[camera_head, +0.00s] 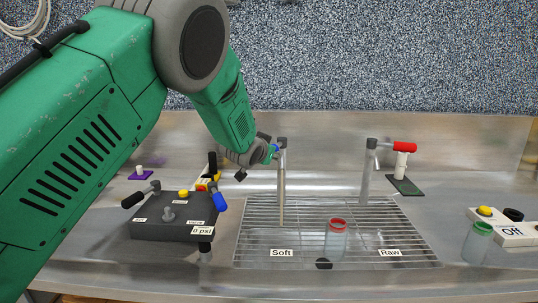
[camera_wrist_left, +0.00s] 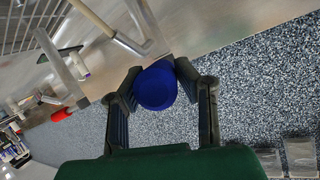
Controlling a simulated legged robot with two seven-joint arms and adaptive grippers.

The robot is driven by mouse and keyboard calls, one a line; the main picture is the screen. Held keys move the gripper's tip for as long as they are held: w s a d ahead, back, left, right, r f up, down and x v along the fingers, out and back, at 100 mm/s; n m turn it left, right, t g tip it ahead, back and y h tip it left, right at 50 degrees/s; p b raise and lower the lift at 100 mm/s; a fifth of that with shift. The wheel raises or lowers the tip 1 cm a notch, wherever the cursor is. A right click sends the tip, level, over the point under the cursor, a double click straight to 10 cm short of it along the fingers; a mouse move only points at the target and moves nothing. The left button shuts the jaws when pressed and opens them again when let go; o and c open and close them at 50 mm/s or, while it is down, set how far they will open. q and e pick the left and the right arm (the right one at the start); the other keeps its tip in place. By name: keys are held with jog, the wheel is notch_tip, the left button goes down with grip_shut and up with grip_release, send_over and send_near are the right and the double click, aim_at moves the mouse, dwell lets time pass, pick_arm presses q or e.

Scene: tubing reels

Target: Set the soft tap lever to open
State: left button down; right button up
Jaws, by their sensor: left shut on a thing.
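The soft tap (camera_head: 282,178) is a metal spout rising behind the grating above the "Soft" label (camera_head: 281,253). Its blue lever (camera_head: 276,148) is at the top, on the left side, mostly covered by my left gripper (camera_head: 263,150). In the left wrist view the lever's round blue end (camera_wrist_left: 156,88) sits between the two fingers of my left gripper (camera_wrist_left: 158,72), which are shut on it. The lever's exact angle is hard to tell. My right gripper is in neither view.
The raw tap (camera_head: 367,172) with a red lever (camera_head: 404,147) stands to the right. A red-rimmed jar (camera_head: 336,240) stands on the grating (camera_head: 300,215). A dark control box (camera_head: 170,220) is at left; a green-rimmed jar (camera_head: 477,243) and switch box (camera_head: 515,231) are at right.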

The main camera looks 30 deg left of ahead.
pick_arm(q)
jog(key=shift+r, duration=0.1)
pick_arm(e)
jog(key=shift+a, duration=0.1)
pick_arm(q)
jog(key=c, duration=1.4)
grip_release()
jog(key=shift+w, duration=0.1)
jog(key=shift+o, duration=0.9)
jog(key=shift+w+a+f, duration=0.1)
jog(key=shift+w+f, duration=0.15)
jog(key=shift+s+r, duration=0.2)
jog(key=shift+s, duration=0.15)
jog(key=v, duration=1.1)
jog(key=shift+f, duration=0.15)
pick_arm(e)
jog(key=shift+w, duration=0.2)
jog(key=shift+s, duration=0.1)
